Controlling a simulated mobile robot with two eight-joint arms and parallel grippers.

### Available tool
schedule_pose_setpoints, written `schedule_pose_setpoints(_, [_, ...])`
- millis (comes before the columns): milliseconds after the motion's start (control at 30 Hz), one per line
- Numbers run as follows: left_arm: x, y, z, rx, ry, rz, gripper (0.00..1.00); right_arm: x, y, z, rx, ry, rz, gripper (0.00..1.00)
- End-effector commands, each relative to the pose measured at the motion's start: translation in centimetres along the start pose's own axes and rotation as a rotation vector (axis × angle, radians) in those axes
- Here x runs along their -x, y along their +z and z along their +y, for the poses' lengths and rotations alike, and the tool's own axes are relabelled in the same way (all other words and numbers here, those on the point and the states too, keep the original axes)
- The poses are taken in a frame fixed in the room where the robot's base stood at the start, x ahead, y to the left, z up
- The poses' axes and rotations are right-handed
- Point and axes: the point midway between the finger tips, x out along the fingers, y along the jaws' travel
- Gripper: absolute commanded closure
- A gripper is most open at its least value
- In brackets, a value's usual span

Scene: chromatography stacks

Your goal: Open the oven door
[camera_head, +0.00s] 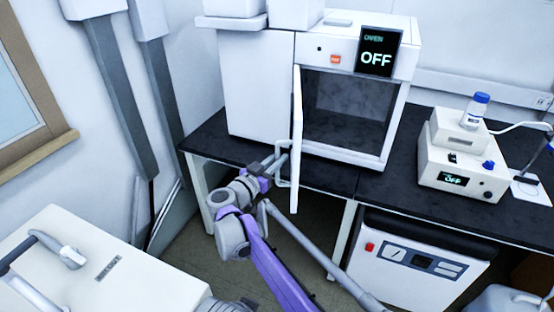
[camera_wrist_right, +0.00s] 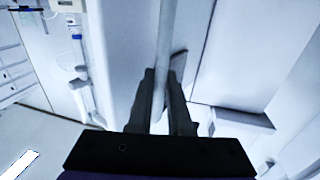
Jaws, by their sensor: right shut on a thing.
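The white oven (camera_head: 345,155) stands on the black bench with an OFF display at its upper right. Its door (camera_head: 297,140) is swung well out to the left, seen almost edge-on, and the dark oven chamber (camera_head: 345,110) is exposed. My right gripper (camera_head: 278,165) is at the door's handle, on the left side of the door. In the right wrist view, the fingers (camera_wrist_right: 162,90) are shut on the vertical bar handle (camera_wrist_right: 165,40), one on each side. The left gripper is not in view.
The black bench (camera_head: 420,195) runs beneath the oven. A white instrument (camera_head: 458,165) with a blue-capped bottle stands on its right. A white unit (camera_head: 410,262) sits below the bench. A white cabinet (camera_head: 90,265) with a handle is at lower left.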

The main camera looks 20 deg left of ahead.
Motion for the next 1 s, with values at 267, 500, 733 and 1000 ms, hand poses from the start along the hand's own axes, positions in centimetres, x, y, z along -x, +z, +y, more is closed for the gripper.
schedule_pose_setpoints(267, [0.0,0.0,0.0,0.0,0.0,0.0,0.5,0.0,-0.1,0.0,0.001,-0.001,0.002,1.0])
schedule_pose_setpoints(500, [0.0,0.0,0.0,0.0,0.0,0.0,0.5,0.0,-0.1,0.0,0.001,0.0,0.001,0.53])
schedule_pose_setpoints(733, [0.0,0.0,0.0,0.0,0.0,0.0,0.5,0.0,-0.4,0.0,0.0,0.0,0.001,0.53])
schedule_pose_setpoints(1000, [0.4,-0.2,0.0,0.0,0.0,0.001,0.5,0.0,-4.8,0.0,0.0,-0.001,0.001,0.53])
